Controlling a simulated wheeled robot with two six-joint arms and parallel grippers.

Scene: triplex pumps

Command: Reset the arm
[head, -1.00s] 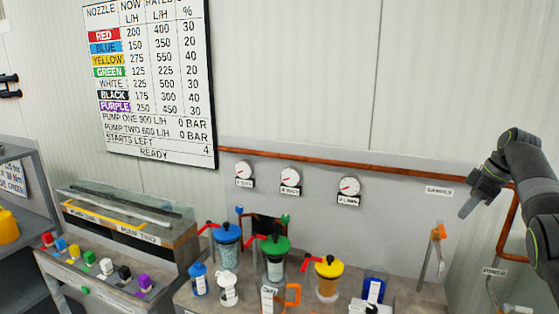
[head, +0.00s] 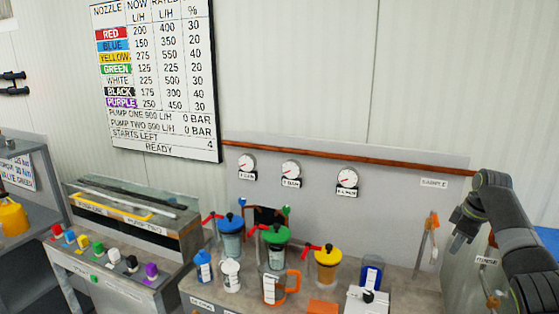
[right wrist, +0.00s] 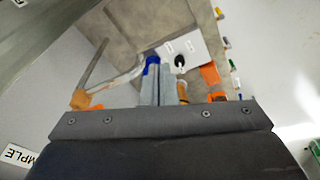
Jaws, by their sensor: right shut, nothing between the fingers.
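My right arm comes in from the right edge of the head view, bent over at the elbow. My right gripper (head: 457,243) points down, shut and empty, beside the orange-topped sample fitting (head: 432,225) on the wall. In the right wrist view my closed fingers (right wrist: 163,88) show above the bench, with nothing held. My left gripper is not in view.
Canisters with blue (head: 230,238), green (head: 275,247) and yellow (head: 327,262) lids stand on the bench. An orange-handled jug (head: 275,287) stands in front. A white box (head: 366,300) is at right. A copper pipe (head: 340,157) and gauges line the wall. Coloured knobs (head: 98,248) are at left.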

